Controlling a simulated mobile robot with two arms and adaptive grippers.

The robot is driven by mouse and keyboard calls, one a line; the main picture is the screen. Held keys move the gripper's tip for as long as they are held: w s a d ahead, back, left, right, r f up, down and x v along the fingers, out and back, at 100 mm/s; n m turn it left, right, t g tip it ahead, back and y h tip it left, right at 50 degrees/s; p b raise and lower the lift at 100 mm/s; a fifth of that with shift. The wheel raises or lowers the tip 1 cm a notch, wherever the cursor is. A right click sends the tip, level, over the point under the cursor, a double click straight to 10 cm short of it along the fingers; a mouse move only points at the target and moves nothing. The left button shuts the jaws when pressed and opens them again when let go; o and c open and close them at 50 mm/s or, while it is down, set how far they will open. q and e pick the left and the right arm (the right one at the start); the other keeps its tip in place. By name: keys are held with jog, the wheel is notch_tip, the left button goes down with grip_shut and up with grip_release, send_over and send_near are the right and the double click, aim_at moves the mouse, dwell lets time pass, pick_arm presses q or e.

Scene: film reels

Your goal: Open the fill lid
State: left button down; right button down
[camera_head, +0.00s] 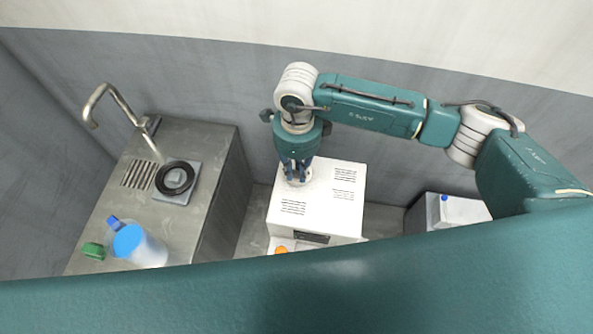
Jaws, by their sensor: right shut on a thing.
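A white box-shaped machine (317,215) with printed text on its top stands in the middle. My right gripper (297,179) points down at the machine's back left top. It is shut on a small pale part there, which I take to be the fill lid (304,177). The fingers hide most of that part, and I cannot tell whether it is raised from the top. My left gripper is not in view.
A steel counter (215,145) on the left has a tap (119,101), a drain grille (139,174) and a black ring (175,178) on a plate. A clear container with blue contents (138,244) and a green object (94,251) stand at its front. A white-topped unit (465,211) is right.

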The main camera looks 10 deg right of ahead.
jog(key=g+b, duration=0.1)
jog(key=b, duration=0.1)
jog(key=w+g+b, duration=0.1)
jog(key=b, duration=0.2)
jog(key=w+r+g+y+b, duration=0.1)
jog(key=g+b, duration=0.1)
jog(key=b, duration=0.1)
jog(key=shift+w+d+r, duration=0.1)
jog(key=shift+w+d, duration=0.15)
jog(key=shift+d, duration=0.15)
jog(key=shift+w+d+r+g+y+b, duration=0.15)
jog(key=shift+r+g+y+b, duration=0.15)
jog(key=shift+r+g+b, duration=0.15)
